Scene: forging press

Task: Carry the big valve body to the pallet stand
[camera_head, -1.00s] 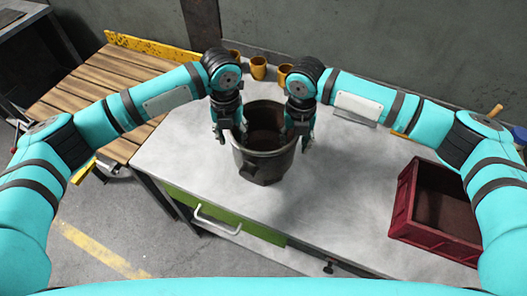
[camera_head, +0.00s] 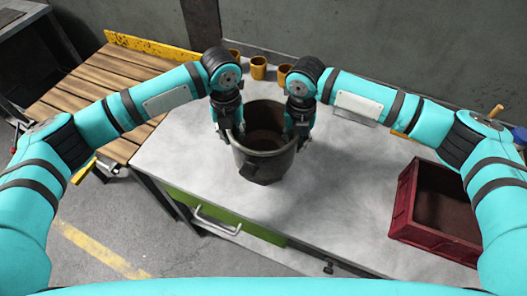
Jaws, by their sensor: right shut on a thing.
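The big valve body (camera_head: 264,160), a dark grey open-topped vessel with a lug low on its front, stands upright on the grey workbench (camera_head: 335,205). My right gripper (camera_head: 299,137) is shut on its right rim. My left gripper (camera_head: 229,136) is at its left rim, with fingers reaching down on either side of the wall; whether they are shut on it is too small to tell. The pallet stand (camera_head: 98,92), a table topped with wooden slats, stands to the left, beside the bench.
A yellow board (camera_head: 150,48) edges the back of the pallet stand. Several small orange-brown cups (camera_head: 258,68) stand at the back of the bench. A red crate (camera_head: 403,215) sits at the bench's right. The slats are clear.

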